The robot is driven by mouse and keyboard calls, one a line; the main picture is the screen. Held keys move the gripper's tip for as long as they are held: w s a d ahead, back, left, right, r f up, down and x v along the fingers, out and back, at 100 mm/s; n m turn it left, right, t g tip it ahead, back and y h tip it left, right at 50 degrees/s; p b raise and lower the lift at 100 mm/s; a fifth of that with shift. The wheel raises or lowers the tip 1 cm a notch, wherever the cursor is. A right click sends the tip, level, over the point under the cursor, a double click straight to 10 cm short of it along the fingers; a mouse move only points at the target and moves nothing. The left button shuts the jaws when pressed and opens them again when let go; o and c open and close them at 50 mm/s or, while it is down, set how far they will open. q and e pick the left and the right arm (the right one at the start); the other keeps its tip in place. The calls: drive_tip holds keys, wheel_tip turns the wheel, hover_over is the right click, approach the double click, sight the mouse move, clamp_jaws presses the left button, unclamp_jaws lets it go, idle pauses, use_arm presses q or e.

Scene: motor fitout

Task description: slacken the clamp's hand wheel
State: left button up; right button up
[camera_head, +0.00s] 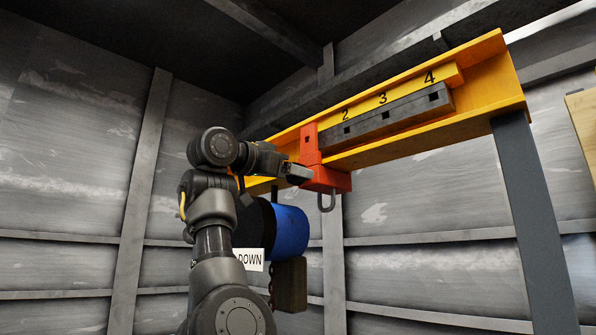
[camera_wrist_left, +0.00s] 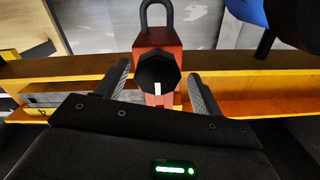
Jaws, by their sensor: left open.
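The red clamp (camera_head: 327,180) sits on the yellow beam (camera_head: 508,80), with a grey shackle (camera_head: 327,201) hanging under it. In the left wrist view the clamp's red body (camera_wrist_left: 158,39) faces me. Its black, many-sided hand wheel (camera_wrist_left: 158,67) carries a white mark pointing toward the picture's bottom. My left gripper (camera_head: 301,173) is open at the clamp's left side. In the left wrist view its fingers stand on either side of the hand wheel, with visible gaps. The hand wheel is hidden by the gripper in the head view. My right gripper is not in view.
A dark bar (camera_head: 390,118) with square holes runs along the beam below the numbers 2, 3 and 4. A blue and black hoist motor (camera_head: 289,230) hangs below, with a chain and a DOWN sign (camera_head: 250,260). A grey post (camera_head: 535,220) supports the beam's right end.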

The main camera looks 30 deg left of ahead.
use_arm(q)
drive_tip(key=shift+w+d, duration=0.1)
drive_tip(key=shift+d, duration=0.1)
drive_tip(key=shift+c, duration=0.4)
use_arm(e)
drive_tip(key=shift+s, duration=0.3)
use_arm(q)
drive_tip(key=c, duration=0.9)
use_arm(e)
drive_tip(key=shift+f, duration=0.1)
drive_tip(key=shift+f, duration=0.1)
